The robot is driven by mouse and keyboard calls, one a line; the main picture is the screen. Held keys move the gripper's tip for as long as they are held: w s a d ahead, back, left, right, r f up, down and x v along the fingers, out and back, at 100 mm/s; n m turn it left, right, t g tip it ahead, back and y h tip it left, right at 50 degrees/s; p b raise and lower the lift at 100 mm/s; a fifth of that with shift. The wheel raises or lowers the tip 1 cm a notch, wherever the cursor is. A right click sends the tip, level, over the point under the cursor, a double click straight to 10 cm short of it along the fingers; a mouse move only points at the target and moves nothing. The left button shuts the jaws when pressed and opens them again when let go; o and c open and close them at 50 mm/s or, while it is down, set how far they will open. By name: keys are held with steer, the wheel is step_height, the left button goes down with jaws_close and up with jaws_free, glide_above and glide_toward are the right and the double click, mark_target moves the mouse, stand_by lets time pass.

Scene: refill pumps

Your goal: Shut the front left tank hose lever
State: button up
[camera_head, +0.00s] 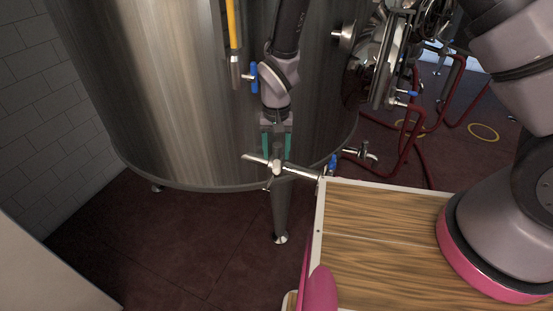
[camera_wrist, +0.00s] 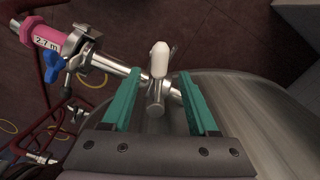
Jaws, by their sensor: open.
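My gripper (camera_head: 276,154) is open in the head view, pointing down at a metal valve (camera_head: 277,168) low on the large steel tank (camera_head: 165,90). In the wrist view, the green fingers of my gripper (camera_wrist: 157,84) stand either side of a lever with a white rounded tip (camera_wrist: 160,58). The lever sticks out from the steel pipe, with no clear contact with the fingers. A blue handle (camera_wrist: 52,64) sits further along the pipe, near a pink hose end (camera_wrist: 44,32) marked 2.7 m. In the head view, a blue handle (camera_head: 332,163) shows right of my gripper. Lever contact is unclear there.
A yellow gauge tube (camera_head: 232,25) with a blue tap (camera_head: 253,76) is on the tank, left of my arm. A wooden top (camera_head: 385,235) with a white edge lies at lower right. Red hoses (camera_head: 408,140) lie behind it. The floor at lower left is clear.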

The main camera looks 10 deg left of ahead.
mark_target(279, 164)
step_height(279, 164, up, 7)
steer(key=shift+d, duration=0.1)
steer(key=c, duration=0.6)
steer(key=shift+s+d+m, duration=0.15)
steer(key=shift+d+m, duration=0.2)
steer(key=shift+m, duration=0.15)
jaws_close()
steer(key=w+d+m+y, duration=0.1)
steer(key=d+m+y, duration=0.2)
steer(key=d+m, duration=1)
steer(key=s+a+f+m, duration=0.1)
steer(key=a+f+m, duration=0.2)
steer(key=a+f, duration=0.7)
steer(key=shift+a+m, duration=0.25)
steer(key=shift+m, duration=0.15)
